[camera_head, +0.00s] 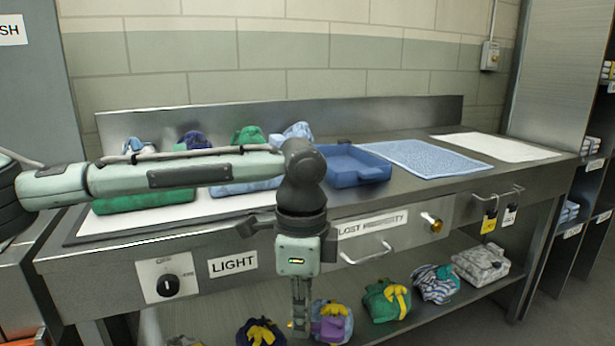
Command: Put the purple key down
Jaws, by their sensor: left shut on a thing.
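My left gripper (300,328) points straight down at the end of its arm, in front of the steel counter and its lower shelf. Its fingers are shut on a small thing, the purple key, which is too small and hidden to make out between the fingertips. A purple patch shows just right of the fingertips, against a light blue bag (341,310); I cannot tell whether it is key or bag. My right gripper is not in view.
The counter (400,197) holds a blue tray (352,165), a blue mat (424,158), a white mat (494,147) and folded bags. Several bags, one green (387,300), lie on the lower shelf. A drawer marked LOST PROPERTY (390,228) is closed. Tags (490,222) hang at right.

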